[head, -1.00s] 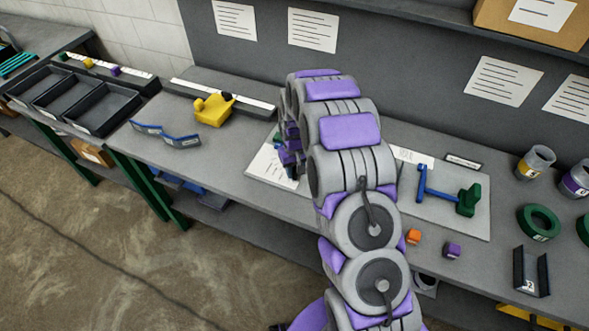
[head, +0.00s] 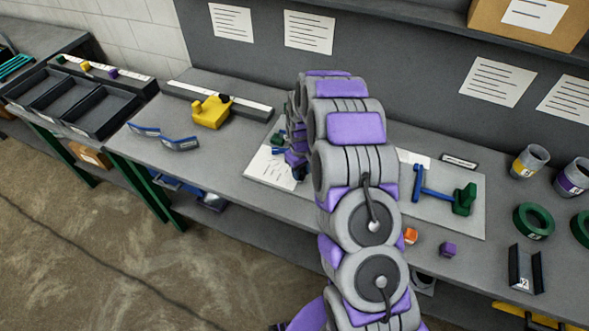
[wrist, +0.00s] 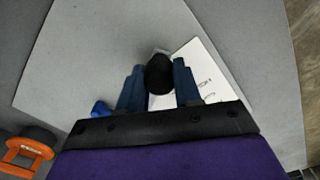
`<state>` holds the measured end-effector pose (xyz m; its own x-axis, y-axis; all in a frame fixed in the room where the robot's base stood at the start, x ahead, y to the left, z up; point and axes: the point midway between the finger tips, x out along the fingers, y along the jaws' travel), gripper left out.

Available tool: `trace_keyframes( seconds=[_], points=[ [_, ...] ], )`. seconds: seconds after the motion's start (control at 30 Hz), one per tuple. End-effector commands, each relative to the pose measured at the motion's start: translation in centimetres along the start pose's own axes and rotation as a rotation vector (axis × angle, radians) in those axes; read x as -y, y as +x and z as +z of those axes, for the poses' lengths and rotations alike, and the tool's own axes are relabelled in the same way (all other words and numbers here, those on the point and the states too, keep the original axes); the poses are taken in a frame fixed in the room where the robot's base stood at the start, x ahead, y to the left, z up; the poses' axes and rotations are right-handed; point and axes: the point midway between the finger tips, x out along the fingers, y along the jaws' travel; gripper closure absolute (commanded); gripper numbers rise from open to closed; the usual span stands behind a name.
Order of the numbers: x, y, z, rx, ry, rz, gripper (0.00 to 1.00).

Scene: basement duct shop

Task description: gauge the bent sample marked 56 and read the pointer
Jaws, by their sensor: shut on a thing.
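My gripper (wrist: 160,90) is shut on a black rounded knob (wrist: 160,73), which sits between its blue fingers. What the knob belongs to is mostly hidden. In the head view my gripper (head: 298,165) is low over a white printed sheet (head: 268,168) on the bench, partly hidden by my arm. A dark bent channel with a label (head: 524,270) stands at right. I cannot read 56 on any piece. A blue and green fixture (head: 440,196) lies on a pale board; no pointer reading is legible.
A yellow block with a black knob (head: 212,112) stands at left beside dark trays (head: 62,92). An orange-and-black thing (wrist: 27,152) shows at lower left in the wrist view.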

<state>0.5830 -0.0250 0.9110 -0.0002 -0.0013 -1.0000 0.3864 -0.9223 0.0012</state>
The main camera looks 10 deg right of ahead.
Motion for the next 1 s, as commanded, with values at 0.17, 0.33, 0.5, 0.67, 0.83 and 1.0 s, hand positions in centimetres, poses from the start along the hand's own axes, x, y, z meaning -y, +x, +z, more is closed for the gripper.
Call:
trace_keyframes(
  seconds=[0.17, 0.33, 0.5, 0.67, 0.83, 1.0],
  points=[
    [-1.9, -0.1, 0.8, 0.000, -0.160, -0.001, 1.00],
    [-3.9, -0.1, 1.1, -0.002, -0.322, 0.001, 1.00],
    [-5.9, -0.2, 1.2, -0.003, -0.482, 0.004, 1.00],
    [-7.7, 0.0, 1.1, -0.003, -0.634, 0.004, 1.00],
    [-9.6, 0.1, 0.6, -0.001, -0.796, 0.004, 1.00],
    [-11.3, 0.1, -0.2, -0.003, -0.954, 0.007, 1.00]
  ],
)
